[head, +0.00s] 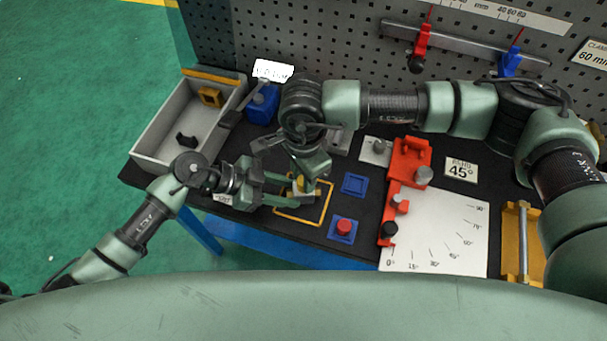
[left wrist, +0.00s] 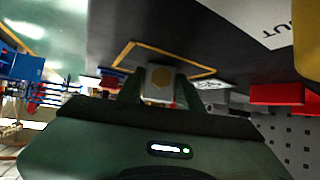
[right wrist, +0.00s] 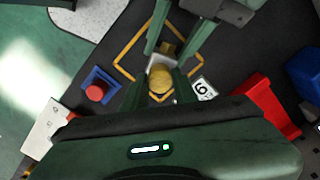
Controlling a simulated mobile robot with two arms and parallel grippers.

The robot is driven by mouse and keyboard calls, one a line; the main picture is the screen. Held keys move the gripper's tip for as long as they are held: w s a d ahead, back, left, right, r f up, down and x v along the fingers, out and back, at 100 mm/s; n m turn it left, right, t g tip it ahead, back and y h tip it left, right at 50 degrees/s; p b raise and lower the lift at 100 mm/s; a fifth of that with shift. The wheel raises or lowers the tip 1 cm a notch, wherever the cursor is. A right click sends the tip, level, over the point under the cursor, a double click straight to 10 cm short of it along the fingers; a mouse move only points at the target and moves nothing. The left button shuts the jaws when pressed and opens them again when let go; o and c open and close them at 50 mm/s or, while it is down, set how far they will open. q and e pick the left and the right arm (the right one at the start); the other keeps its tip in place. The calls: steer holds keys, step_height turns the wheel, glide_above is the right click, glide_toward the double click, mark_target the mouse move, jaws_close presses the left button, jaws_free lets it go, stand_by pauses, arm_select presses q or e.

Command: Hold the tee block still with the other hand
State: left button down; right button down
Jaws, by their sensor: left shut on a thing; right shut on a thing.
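The tee block (head: 313,197) is a small light grey block inside a yellow outlined square on the dark bench. My left gripper (head: 297,193) reaches in from the left and is shut on the block. My right gripper (right wrist: 161,84) comes from above and is shut on a yellow round part (right wrist: 160,78) at the block. In the right wrist view the block (right wrist: 165,58) shows just beyond it. The right gripper hides part of the block in the head view.
A red button on a blue base (head: 343,228) and an empty blue square holder (head: 354,184) are right of the outline. A red fixture (head: 408,160) and a white angle plate (head: 450,235) stand farther right. A grey bin (head: 160,140) is at the left.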

steer(key=m, duration=0.4)
steer(key=shift+m, duration=0.4)
steer(key=m, duration=0.5)
steer(key=shift+m, duration=0.3)
steer(key=m, duration=0.5)
